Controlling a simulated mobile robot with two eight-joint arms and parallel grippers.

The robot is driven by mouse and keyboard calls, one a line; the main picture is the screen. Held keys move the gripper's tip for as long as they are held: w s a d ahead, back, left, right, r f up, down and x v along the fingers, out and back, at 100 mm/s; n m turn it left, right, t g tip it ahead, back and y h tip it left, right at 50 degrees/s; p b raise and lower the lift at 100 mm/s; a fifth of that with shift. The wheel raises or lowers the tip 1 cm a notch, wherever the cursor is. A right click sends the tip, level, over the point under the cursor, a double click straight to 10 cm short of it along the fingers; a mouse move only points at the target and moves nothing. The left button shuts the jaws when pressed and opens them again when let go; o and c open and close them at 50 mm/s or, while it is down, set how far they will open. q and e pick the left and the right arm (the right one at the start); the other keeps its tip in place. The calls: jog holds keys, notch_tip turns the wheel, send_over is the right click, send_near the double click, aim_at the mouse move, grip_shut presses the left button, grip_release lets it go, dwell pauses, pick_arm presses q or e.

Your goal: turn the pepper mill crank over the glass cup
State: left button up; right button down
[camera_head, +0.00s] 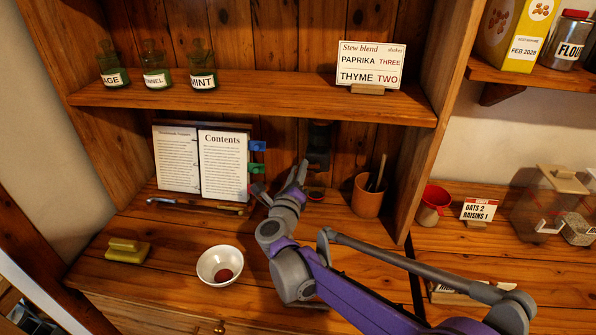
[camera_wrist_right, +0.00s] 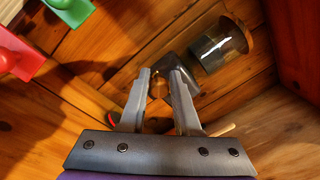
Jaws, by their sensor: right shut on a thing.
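The pepper mill (camera_head: 319,142) is dark and is fixed to the back wall of the open bay, right of the open book. In the right wrist view it shows as a grey body with a clear glass cylinder (camera_wrist_right: 221,46). My right gripper (camera_head: 301,168) reaches up to the mill's lower left side. In the wrist view its fingers (camera_wrist_right: 160,76) are shut on a small brownish knob, the crank's end. A small cup (camera_head: 315,193) with a reddish rim stands below the mill, partly hidden by my gripper. My left gripper is out of view.
A brown pot (camera_head: 367,196) with a stick stands right of the mill. The book (camera_head: 222,165) has coloured tabs at its right edge. A shelf (camera_head: 250,97) runs above.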

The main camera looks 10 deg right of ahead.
jog(key=shift+s+d+f, duration=0.1)
jog(key=shift+d, duration=0.05)
jog(key=c, duration=0.7)
grip_release()
jog(key=shift+d, duration=0.1)
jog(key=shift+s+a, duration=0.15)
jog(key=shift+a, duration=0.05)
jog(key=b+v, duration=0.1)
jog(key=v, duration=0.9)
jog(key=shift+s, duration=0.25)
